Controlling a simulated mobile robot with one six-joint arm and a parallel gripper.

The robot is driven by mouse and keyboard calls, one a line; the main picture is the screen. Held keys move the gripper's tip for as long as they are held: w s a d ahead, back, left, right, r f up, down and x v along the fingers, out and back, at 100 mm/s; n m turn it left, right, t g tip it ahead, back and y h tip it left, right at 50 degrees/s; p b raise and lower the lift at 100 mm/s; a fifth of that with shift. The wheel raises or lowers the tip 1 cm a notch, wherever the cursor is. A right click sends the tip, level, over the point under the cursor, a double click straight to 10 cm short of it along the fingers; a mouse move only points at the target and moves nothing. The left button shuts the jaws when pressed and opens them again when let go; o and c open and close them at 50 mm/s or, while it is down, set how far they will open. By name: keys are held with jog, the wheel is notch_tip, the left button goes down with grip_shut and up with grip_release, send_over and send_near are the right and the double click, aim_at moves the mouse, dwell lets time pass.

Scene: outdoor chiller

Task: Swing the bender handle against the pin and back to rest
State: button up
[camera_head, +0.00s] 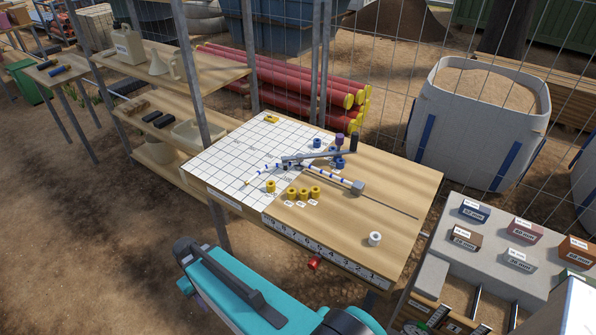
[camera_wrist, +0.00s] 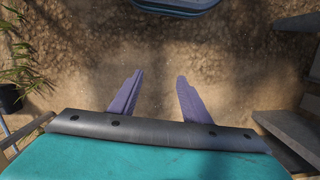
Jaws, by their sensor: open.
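The bender stands on the wooden table (camera_head: 405,170). Its grey handle (camera_head: 318,155) lies roughly level across the bender, with an upright black grip (camera_head: 354,142) at its right end. Blue and purple pins or rollers (camera_head: 339,141) stand close to the handle; I cannot tell which is the stop pin or whether the handle touches it. A rod with blue bands (camera_head: 318,174) runs below the handle, through a grey block (camera_head: 358,187). My gripper (camera_wrist: 159,76) is open and empty in the wrist view, over bare ground. Its fingers do not show in the head view.
Several yellow cylinders (camera_head: 304,194) and a white ring (camera_head: 375,239) stand on the table's near side. A white grid board (camera_head: 225,157) covers its left part. A wire fence stands behind. A grey bench with labelled blocks (camera_head: 520,258) is at right, shelves (camera_head: 215,75) at left.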

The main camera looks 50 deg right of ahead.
jog(key=s+a+f+g+b, duration=0.2)
jog(key=s+f+g+b, duration=0.2)
jog(key=s+f, duration=1.5)
jog(key=s+b, duration=0.2)
jog(key=shift+s+a, duration=0.2)
jog(key=shift+s, duration=0.15)
jog(key=shift+f, duration=0.1)
